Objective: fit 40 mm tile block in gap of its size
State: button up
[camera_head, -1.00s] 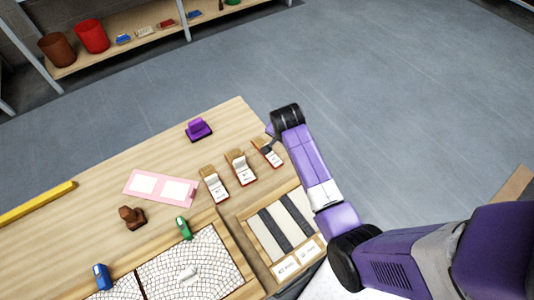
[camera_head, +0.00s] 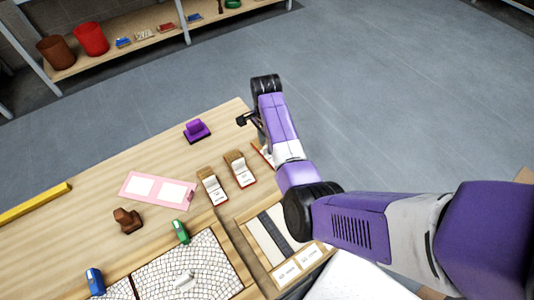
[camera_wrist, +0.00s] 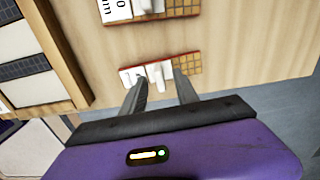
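My gripper (camera_wrist: 161,92) is open and empty in the wrist view. Its fingers point at a tile block (camera_wrist: 158,75) with a pale upright grip, a white label side and a brown tiled end on a red-edged base. A second block (camera_wrist: 150,8) is cut off at the top; its label ends in "0 mm". In the head view, my gripper (camera_head: 246,119) is above the table's far right corner. Two tile blocks (camera_head: 212,187) (camera_head: 240,168) show fully; a third (camera_head: 262,153) is mostly hidden by my arm. Their sizes are unreadable.
A wooden tray (camera_head: 250,245) with dark and pale strips lies right of the panel. A purple object (camera_head: 197,130), pink sheet (camera_head: 158,189), brown object (camera_head: 127,220), green item (camera_head: 181,231), blue item (camera_head: 95,281) and yellow bar (camera_head: 33,203) are on the table.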

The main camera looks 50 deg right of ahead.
jog(key=shift+f, duration=1.5)
jog(key=shift+c, duration=0.5)
grip_shut()
jog(key=shift+r, duration=0.1)
notch_tip(320, 180, up, 20)
jog(key=p, duration=0.4)
jog(key=shift+p, duration=0.3)
